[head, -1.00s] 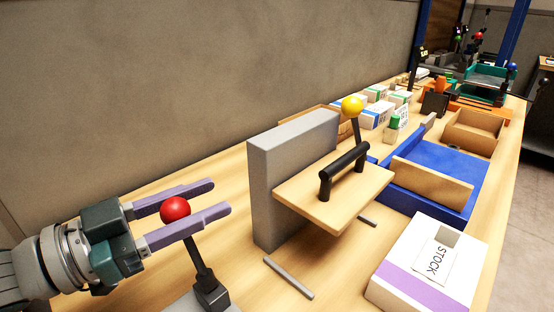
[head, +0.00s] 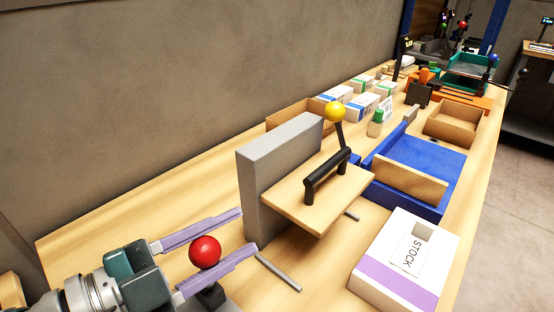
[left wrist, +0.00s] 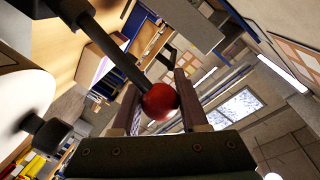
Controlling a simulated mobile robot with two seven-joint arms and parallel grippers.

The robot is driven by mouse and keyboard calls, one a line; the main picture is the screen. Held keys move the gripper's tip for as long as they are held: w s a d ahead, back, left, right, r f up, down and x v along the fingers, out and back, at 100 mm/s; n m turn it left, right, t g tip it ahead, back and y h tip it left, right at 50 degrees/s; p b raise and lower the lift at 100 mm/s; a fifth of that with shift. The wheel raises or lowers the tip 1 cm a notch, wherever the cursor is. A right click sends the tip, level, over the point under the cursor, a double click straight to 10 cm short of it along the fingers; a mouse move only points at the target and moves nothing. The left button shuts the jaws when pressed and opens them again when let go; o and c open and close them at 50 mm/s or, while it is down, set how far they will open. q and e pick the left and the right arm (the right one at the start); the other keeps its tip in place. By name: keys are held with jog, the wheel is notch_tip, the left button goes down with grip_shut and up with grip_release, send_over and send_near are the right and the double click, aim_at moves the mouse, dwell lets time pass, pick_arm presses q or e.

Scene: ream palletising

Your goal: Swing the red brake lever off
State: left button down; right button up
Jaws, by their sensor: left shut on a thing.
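The red brake lever's round knob (head: 205,251) is at the lower left of the head view. My left gripper (head: 247,231) is shut on it, one lilac finger on each side of the knob. The lever's dark base lies low, partly hidden behind the near finger. In the left wrist view the red knob (left wrist: 160,101) sits between the fingers, and its black shaft (left wrist: 118,56) runs to the upper left. My right gripper is not in view.
A grey upright block (head: 262,190) stands just beyond the fingertips, beside a wooden board with a black handle (head: 327,175). A yellow-knobbed lever (head: 335,112) rises behind. A blue tray (head: 425,153) and a STOCK box (head: 385,265) stand right. Bare bench lies left of the block.

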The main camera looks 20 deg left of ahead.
pick_arm(q)
jog(key=shift+s+d+f, duration=0.25)
jog(key=shift+d, duration=0.3)
jog(key=shift+c, duration=2.2)
grip_release()
jog(key=v, duration=1)
jog(key=shift+w, duration=0.1)
